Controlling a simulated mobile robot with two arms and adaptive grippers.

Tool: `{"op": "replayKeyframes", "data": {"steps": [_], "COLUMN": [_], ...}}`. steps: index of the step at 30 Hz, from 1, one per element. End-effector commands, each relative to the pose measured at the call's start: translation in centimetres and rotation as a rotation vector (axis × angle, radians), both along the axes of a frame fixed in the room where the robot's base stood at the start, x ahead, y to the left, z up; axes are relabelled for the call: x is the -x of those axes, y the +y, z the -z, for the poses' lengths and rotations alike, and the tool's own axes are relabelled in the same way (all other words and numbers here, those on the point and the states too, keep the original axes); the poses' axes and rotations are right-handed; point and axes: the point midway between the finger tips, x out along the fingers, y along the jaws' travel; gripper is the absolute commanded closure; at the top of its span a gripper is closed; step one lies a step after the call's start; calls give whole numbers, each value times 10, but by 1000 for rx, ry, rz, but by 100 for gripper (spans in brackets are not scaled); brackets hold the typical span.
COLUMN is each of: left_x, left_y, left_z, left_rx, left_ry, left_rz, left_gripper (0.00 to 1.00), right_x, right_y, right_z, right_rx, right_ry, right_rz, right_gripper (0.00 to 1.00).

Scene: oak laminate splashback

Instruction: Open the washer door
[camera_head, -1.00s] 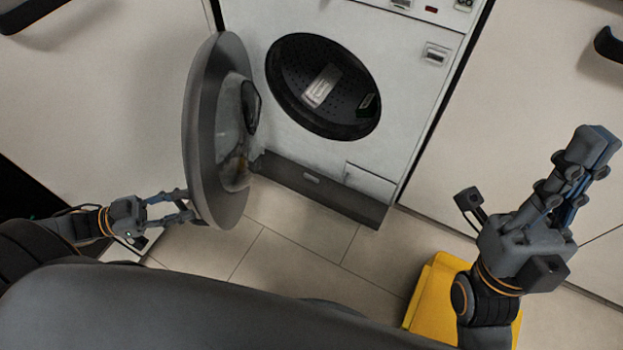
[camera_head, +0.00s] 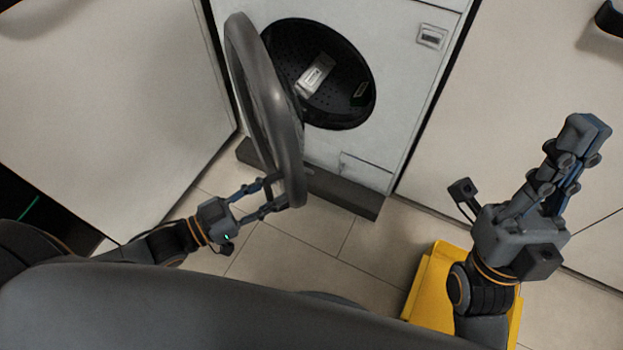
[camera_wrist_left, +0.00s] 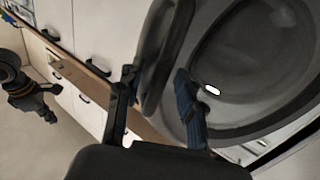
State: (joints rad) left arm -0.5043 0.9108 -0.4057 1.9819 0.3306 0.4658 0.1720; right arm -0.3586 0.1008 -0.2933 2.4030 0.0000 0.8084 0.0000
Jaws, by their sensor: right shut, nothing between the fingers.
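The washer door (camera_head: 287,150) is a grey round ring, standing ajar and seen nearly edge-on, left of the dark drum opening (camera_head: 345,95) in the white washer (camera_head: 405,95). My left gripper (camera_head: 274,193) is at the lower edge of the door in the head view. In the left wrist view its fingers (camera_wrist_left: 157,88) are apart, with the door's rim (camera_wrist_left: 153,62) between or just beyond them; firm contact cannot be told. The door's dark glass (camera_wrist_left: 250,70) fills the right of that view. My right gripper (camera_head: 577,140) is shut and empty, well right of the washer.
A yellow object (camera_head: 432,285) is on the tiled floor (camera_head: 300,250) below my right arm. Pale cabinet fronts (camera_head: 100,110) stand left of the washer and others (camera_head: 525,70) stand right. A dark handle (camera_head: 609,18) is at the top right. Floor before the washer is clear.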

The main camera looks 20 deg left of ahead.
Motion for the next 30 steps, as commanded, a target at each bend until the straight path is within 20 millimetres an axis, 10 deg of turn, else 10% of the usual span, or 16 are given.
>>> {"op": "replayKeyframes", "data": {"steps": [15,28,30], "left_x": [-54,-59,-59], "left_y": [-68,-74,-74], "left_z": [1,0,0], "left_rx": [1,-1,-1], "left_ry": [-4,-1,-1], "left_rz": [0,1,1], "left_gripper": [63,63,77], "right_x": [0,0,0], "right_y": [0,0,0], "right_z": [36,38,38], "right_rx": [0,0,0], "right_ry": [0,0,0], "right_rz": [0,0,0], "right_gripper": [100,100,100]}}
